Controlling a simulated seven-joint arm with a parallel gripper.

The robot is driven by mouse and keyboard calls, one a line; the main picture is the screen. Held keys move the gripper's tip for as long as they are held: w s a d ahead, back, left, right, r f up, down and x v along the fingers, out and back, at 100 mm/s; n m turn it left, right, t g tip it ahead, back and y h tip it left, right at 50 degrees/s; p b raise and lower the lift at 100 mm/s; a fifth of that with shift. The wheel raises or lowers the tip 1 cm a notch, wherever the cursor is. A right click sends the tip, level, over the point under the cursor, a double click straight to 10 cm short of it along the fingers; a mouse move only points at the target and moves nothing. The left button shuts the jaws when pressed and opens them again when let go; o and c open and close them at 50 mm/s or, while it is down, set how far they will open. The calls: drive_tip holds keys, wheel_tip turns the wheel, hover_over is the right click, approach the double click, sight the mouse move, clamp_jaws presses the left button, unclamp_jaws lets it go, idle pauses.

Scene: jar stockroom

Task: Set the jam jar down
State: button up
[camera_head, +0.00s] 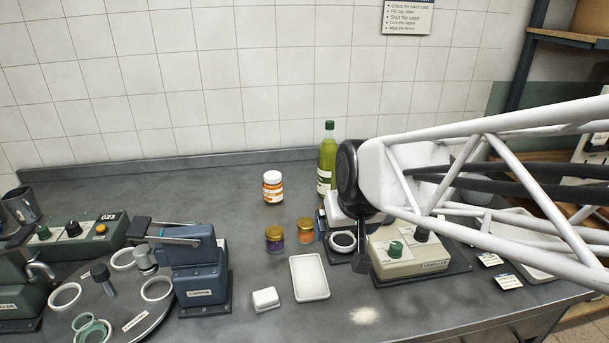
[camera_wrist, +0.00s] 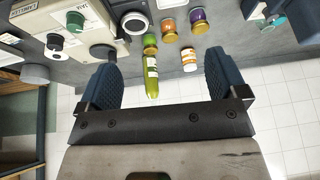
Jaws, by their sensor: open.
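My gripper (camera_wrist: 160,68) is open, with nothing between its two dark blue fingers. In the head view my gripper (camera_head: 362,262) hangs in front of the labeller, and much of it is hidden. I cannot tell which is the jam jar.
A green bottle (camera_head: 327,160) stands behind my gripper. The labeller (camera_head: 408,257) is at the right, the blue capper (camera_head: 200,270) at the left. A white tray (camera_head: 309,277) and small white block (camera_head: 265,299) lie in front. White powder (camera_head: 364,315) lies near the front edge. The back-left bench is clear.

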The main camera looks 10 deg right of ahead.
drive_tip(key=s+d+g, duration=0.2)
drive_tip(key=s, duration=1)
drive_tip(key=shift+s+d+f+m+h, duration=0.15)
drive_tip(key=shift+s+d+m+h, duration=0.15)
drive_tip(key=shift+s+h, duration=0.1)
idle(0.3)
